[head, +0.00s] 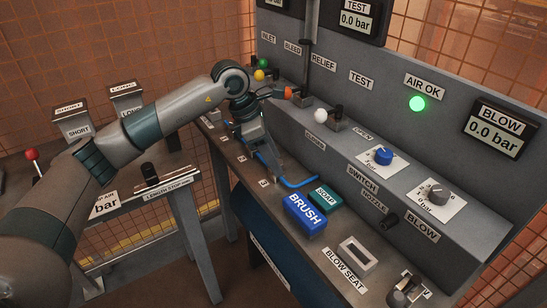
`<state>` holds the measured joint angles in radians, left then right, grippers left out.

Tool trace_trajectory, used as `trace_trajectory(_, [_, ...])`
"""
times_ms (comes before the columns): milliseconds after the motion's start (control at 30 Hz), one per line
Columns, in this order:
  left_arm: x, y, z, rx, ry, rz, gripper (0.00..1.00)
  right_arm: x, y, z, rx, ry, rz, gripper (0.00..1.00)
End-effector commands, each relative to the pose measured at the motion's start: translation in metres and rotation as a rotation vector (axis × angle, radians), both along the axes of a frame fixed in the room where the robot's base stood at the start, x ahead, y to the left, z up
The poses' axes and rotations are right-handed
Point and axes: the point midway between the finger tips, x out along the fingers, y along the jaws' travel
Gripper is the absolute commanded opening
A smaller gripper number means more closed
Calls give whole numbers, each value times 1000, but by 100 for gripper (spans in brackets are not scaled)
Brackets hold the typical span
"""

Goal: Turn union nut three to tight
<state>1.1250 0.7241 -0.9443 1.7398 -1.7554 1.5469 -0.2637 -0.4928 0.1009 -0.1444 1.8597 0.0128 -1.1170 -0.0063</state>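My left arm reaches in from the left, and my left gripper (262,150) points down over the far part of the bench, beside the row of small number labels on its front edge. The fingers are small and dark here, so I cannot tell whether they are open or shut. No union nut can be made out clearly; the gripper and wrist cover that spot. A blue hose (298,183) runs along the bench top from beside the gripper. My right gripper is not in view.
A blue BRUSH block (305,214), a teal SOAP block (324,196) and the BLOW SEAT block (357,254) stand on the nearer bench. The panel behind has coloured valve knobs, a blue switch (383,156) and a lit green AIR OK lamp (417,104). A side table (135,205) stands at left.

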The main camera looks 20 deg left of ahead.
Motion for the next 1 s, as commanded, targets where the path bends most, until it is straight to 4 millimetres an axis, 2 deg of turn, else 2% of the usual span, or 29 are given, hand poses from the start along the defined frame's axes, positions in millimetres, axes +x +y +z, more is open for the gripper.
trace_trajectory(267, [-1, 2, 4, 0, 0, 0, 45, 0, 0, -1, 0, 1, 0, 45])
trace_trajectory(467, [-4, 8, 22, 0, -2, 0, 45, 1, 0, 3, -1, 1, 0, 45])
trace_trajectory(667, [-9, 21, 55, -1, -3, 1, 45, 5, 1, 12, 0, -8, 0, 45])
trace_trajectory(1000, [-20, 45, 119, -1, -3, 1, 45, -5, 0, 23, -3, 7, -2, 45])
